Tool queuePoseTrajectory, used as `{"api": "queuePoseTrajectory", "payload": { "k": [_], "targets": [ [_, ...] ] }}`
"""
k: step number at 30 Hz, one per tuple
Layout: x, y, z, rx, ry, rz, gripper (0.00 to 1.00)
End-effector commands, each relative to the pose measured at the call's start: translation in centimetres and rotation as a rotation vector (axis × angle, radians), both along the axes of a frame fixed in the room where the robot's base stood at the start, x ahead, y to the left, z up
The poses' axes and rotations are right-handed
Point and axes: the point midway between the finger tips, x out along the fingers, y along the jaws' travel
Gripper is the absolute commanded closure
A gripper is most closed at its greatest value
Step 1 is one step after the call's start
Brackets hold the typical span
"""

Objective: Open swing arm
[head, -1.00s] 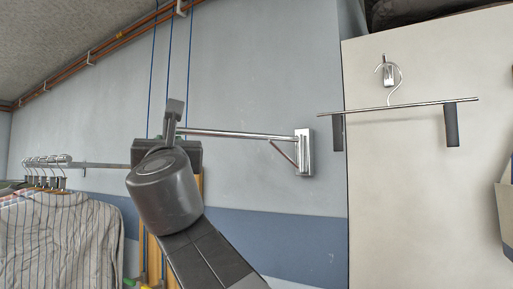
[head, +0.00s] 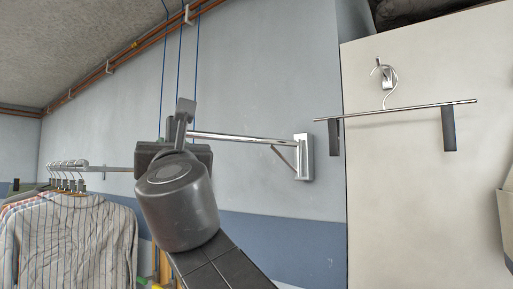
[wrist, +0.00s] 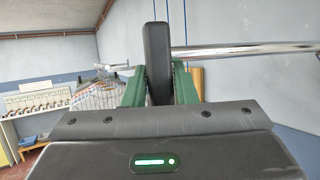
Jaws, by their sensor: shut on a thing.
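The swing arm (head: 245,137) is a chrome bar on a wall bracket (head: 303,157), with a short diagonal brace below it. It reaches from the bracket leftward to my gripper. In the wrist view the chrome bar (wrist: 250,48) enters from the right and meets a dark upright end piece (wrist: 157,60). My gripper (wrist: 158,85) has green fingers, one on each side of that end piece, and is shut on it. In the head view my wrist hides most of the fingers, and the dark end piece (head: 184,112) sticks up above them.
A rail with hangers (head: 68,165) and striped shirts (head: 70,240) stands at the left. A trouser hanger (head: 390,108) hangs on a pale panel (head: 410,200) at the right. Blue lines and copper pipes run along the wall behind.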

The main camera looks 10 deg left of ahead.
Motion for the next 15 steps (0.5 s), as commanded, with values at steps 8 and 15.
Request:
{"api": "queuePoseTrajectory", "payload": {
  "k": [8, 15],
  "targets": [
    [-1.5, -1.4, 0.2, 0.002, -0.002, -0.009, 1.00],
    [-2.3, -2.4, 0.2, 0.002, -0.002, -0.015, 1.00]
  ]
}}
